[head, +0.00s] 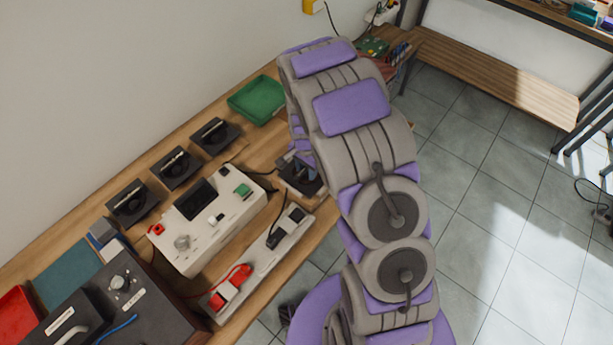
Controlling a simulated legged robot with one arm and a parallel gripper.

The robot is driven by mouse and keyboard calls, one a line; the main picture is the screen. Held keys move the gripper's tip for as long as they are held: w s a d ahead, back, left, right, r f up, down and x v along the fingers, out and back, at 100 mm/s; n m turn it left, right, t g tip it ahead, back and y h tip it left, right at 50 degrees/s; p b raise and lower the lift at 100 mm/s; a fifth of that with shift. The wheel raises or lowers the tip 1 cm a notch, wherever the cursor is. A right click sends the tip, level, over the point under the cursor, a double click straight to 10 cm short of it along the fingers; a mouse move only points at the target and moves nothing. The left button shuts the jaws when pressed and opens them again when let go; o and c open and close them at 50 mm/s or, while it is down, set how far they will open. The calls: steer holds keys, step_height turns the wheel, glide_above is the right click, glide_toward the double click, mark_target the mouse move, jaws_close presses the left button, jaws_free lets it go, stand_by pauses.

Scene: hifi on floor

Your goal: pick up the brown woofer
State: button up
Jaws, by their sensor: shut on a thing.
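I cannot make out a brown woofer in the head view. My grey and purple arm rises through the middle of the picture and hides what lies behind it. My gripper's fingers do not show, so I cannot see what is between them.
A wooden bench runs along the left wall. It carries a white control unit (209,220), a green tray (257,99), several black holders with tools, a grey strip with red and black parts (262,258) and a dark box (121,300). The grey tiled floor (500,215) at right is mostly clear.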

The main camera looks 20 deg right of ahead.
steer(key=shift+d, duration=0.15)
jaws_close()
stand_by(0.8)
